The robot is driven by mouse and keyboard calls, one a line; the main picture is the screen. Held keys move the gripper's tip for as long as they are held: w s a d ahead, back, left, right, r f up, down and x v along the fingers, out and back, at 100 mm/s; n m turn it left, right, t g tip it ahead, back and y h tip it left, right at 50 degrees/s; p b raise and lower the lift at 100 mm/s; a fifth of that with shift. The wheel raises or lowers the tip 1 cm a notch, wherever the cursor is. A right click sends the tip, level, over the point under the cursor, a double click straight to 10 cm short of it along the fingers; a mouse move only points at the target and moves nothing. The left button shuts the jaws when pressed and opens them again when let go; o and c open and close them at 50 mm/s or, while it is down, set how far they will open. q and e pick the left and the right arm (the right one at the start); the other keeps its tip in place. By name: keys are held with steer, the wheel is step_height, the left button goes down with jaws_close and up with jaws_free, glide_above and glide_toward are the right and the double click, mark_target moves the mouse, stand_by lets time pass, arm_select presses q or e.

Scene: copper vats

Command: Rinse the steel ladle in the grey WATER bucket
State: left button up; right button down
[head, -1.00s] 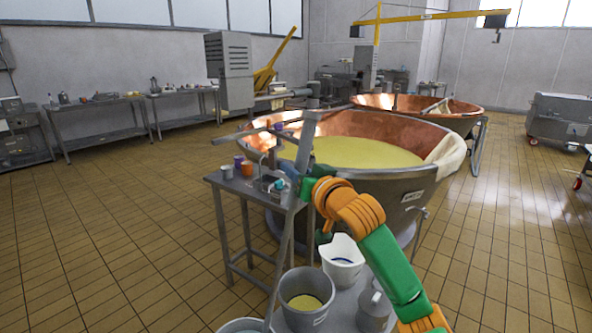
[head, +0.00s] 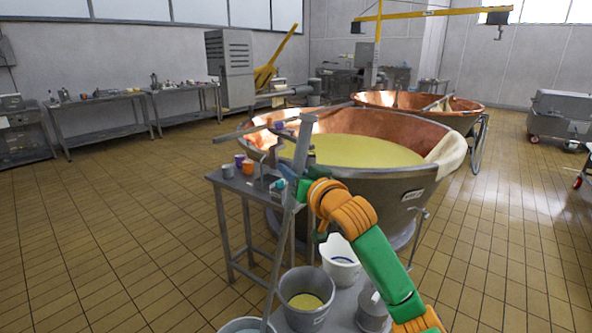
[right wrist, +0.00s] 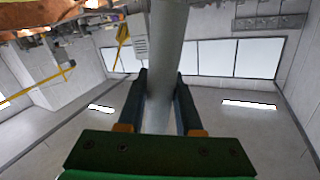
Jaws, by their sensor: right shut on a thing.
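My right gripper (head: 291,182) is shut on a long grey shaft, which I take to be the handle of the steel ladle (head: 278,262). The shaft leans slightly, its top near the vat rim and its lower end leaving the bottom of the head view. The ladle's bowl is not visible. In the right wrist view the ladle shaft (right wrist: 165,50) runs between the two fingers (right wrist: 162,100). A bucket with pale bluish contents (head: 243,328) is cut off at the bottom edge, close to the shaft; it appears to be the WATER bucket, but no label is readable. My left gripper is not in view.
A grey bucket of yellow liquid (head: 306,313), a white bucket (head: 340,271) and a grey can (head: 372,311) stand beneath my right arm. A small steel table (head: 224,182) with cups stands behind the shaft. The copper vat (head: 400,178) is beyond. Floor at left is clear.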

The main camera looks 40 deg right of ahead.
steer(key=shift+s+a+f+b, duration=0.1)
steer(key=shift+s+b, duration=0.2)
steer(key=shift+s, duration=0.75)
step_height(320, 180, up, 16)
steer(key=p, duration=1.6)
steer(key=shift+w+f, duration=0.1)
